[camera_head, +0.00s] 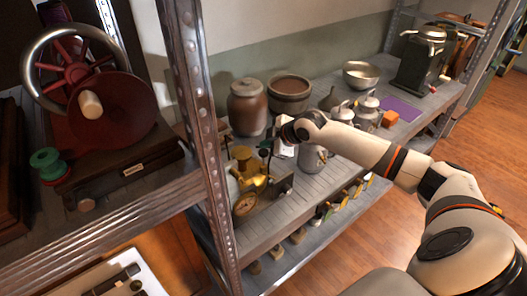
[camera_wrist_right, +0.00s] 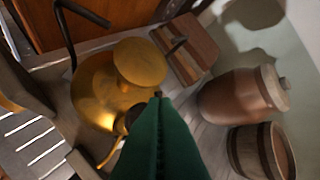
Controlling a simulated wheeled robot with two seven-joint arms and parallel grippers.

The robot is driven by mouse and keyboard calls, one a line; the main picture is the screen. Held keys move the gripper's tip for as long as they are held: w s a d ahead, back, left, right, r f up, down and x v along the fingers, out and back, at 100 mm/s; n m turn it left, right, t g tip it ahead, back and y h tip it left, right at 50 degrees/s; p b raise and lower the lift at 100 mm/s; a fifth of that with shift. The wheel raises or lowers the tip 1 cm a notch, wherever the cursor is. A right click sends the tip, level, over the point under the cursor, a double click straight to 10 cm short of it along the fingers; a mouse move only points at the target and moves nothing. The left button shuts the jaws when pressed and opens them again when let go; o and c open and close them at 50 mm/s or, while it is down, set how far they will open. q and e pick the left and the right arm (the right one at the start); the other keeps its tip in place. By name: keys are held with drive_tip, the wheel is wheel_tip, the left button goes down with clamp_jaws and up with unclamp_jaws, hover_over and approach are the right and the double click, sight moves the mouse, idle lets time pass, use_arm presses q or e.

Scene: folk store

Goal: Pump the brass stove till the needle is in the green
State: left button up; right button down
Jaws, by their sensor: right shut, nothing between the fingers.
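The brass stove (camera_head: 245,166) stands on the grey slatted shelf (camera_head: 290,212), just right of the metal upright. In the right wrist view the stove's brass body (camera_wrist_right: 95,92) and round cap fill the upper left. My right gripper (camera_head: 266,150) is shut and empty, beside the stove's upper right side. Its green fingers (camera_wrist_right: 160,140) overlap the brass body in the wrist view; I cannot tell whether they touch. My left gripper is not in view.
A lidded brown jar (camera_head: 247,108) and an open pot (camera_head: 289,92) stand behind the stove. Metal pots (camera_head: 366,112) and an orange block (camera_head: 390,118) are to the right. The metal upright (camera_head: 199,110) and a red-wheeled machine (camera_head: 105,105) bound the left.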

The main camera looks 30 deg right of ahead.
drive_tip(key=shift+f, duration=0.1)
drive_tip(key=shift+f, duration=0.3)
drive_tip(key=shift+f, duration=0.1)
idle(0.6)
